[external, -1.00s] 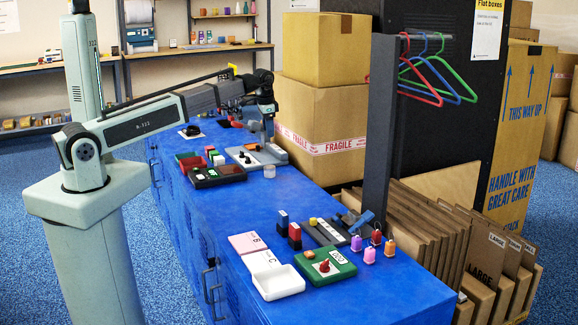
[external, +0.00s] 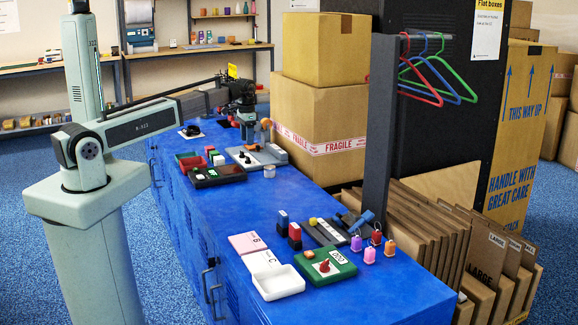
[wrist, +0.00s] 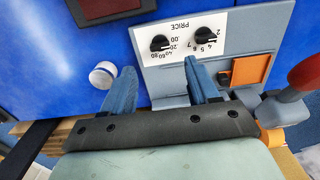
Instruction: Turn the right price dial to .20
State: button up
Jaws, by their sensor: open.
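The price machine (external: 270,151) is a grey box with a white dial panel on the blue counter. In the wrist view its panel (wrist: 190,24) appears upside down, with the word PRICE and two black dials. The dial marked .00, .20, .40, .60, .80 (wrist: 160,44) is on the left in that view; the dial with single digits (wrist: 208,38) is on the right. I cannot read either pointer surely. My gripper (wrist: 159,67) is open and empty, its blue fingers apart below the panel in the picture. In the external view my gripper (external: 246,138) hangs over the machine.
A white round cap (wrist: 103,74) stands beside the machine. A red-knobbed lever (wrist: 308,73) and an orange square (wrist: 250,70) are at the right in the wrist view. A dark tray (external: 218,176) lies near the machine. Stacked cartons (external: 318,120) stand behind the counter.

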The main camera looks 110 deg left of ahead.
aim_at(248, 157)
jog(key=shift+f, duration=3.8)
jog(key=c, duration=1)
jog(key=shift+c, duration=0.2)
jog(key=shift+m, duration=2.9)
jog(key=o, duration=1)
